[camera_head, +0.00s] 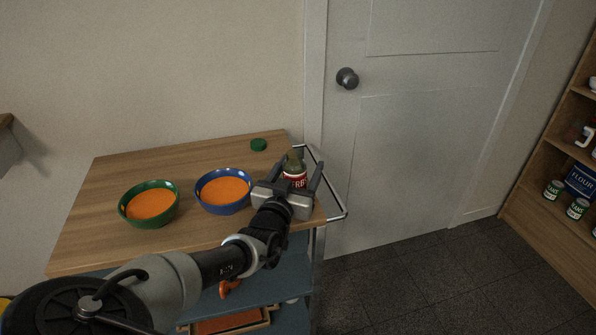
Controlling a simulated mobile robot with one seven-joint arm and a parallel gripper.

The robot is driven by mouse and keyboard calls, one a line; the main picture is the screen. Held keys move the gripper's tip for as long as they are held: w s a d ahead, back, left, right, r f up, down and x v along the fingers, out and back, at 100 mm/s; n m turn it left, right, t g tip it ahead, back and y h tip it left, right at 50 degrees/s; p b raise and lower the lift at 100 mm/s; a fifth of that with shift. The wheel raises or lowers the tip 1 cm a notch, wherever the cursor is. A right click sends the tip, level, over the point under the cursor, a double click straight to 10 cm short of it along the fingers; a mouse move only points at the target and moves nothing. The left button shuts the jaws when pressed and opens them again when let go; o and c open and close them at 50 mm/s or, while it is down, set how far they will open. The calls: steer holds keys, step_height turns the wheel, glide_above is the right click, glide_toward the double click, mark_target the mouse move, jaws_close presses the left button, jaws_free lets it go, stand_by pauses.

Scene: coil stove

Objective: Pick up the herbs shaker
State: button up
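The herbs shaker (295,178) stands near the right end of the wooden tabletop. It has a red label with white letters, partly readable, and a greenish upper part. My gripper (301,162) reaches over the table from the front, with one finger on each side of the shaker. The fingers look spread, with a gap between the shaker and the right finger. Contact on the left side is hard to tell. The gripper body hides the shaker's lower part.
A blue bowl (225,207) of orange soup stands just left of my gripper, and a green bowl (149,219) of it farther left. A small green lid (259,145) lies behind. A metal rail (336,193) edges the table's right side. The back left tabletop is clear.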

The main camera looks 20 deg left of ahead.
steer(key=shift+s, duration=0.1)
steer(key=c, duration=1.3)
steer(key=shift+r, duration=0.15)
